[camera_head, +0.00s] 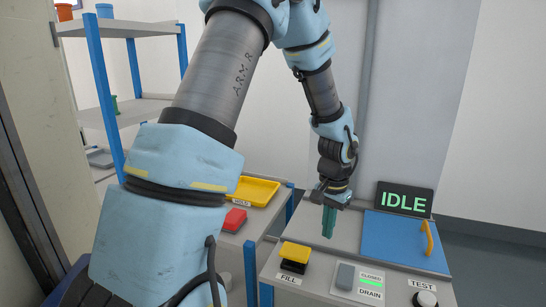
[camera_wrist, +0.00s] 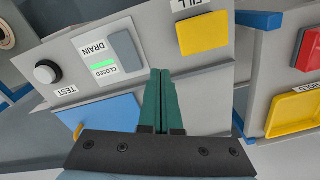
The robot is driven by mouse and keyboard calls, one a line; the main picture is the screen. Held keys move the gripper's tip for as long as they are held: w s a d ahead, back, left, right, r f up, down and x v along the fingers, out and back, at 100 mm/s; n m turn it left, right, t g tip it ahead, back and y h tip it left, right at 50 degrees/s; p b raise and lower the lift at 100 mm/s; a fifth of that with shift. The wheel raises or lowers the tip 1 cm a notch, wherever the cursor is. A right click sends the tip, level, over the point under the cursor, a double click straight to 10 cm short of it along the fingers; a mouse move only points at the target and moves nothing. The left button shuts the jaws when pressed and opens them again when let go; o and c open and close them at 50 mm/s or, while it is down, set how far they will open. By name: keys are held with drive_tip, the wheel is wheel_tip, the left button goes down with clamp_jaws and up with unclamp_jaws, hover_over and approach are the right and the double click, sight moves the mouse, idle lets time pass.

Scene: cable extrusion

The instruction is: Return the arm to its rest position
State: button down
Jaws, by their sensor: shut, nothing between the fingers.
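My arm reaches across the middle of the head view and bends down toward the machine's grey top. My gripper (camera_head: 329,222) points down above that top, between the yellow FILL button and the blue lid. Its green fingers are together with nothing between them. In the wrist view my gripper (camera_wrist: 165,75) also shows its two green fingers side by side and shut. I cannot tell the exact height of the fingertips above the surface.
The machine carries a yellow FILL button (camera_head: 295,253), a grey DRAIN switch (camera_head: 345,276) marked CLOSED, a TEST knob (camera_head: 426,299), a blue lid (camera_head: 395,240) and an IDLE display (camera_head: 404,199). A yellow tray (camera_head: 257,189) and red block (camera_head: 234,219) stand left. Shelves (camera_head: 120,28) are behind.

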drive_tip(key=s+a+r+n, duration=0.2)
drive_tip(key=a+r, duration=0.1)
drive_tip(key=a, duration=0.5)
drive_tip(key=s+a+r+n+t, duration=0.1)
drive_tip(key=a+r+n, duration=0.1)
drive_tip(key=a, duration=0.6)
drive_tip(key=s+a+r+n, duration=0.2)
drive_tip(key=a+r+n, duration=0.1)
drive_tip(key=a, duration=0.5)
drive_tip(key=shift+s+r+n, duration=0.3)
drive_tip(key=shift+s+n, duration=0.05)
drive_tip(key=shift+n, duration=0.25)
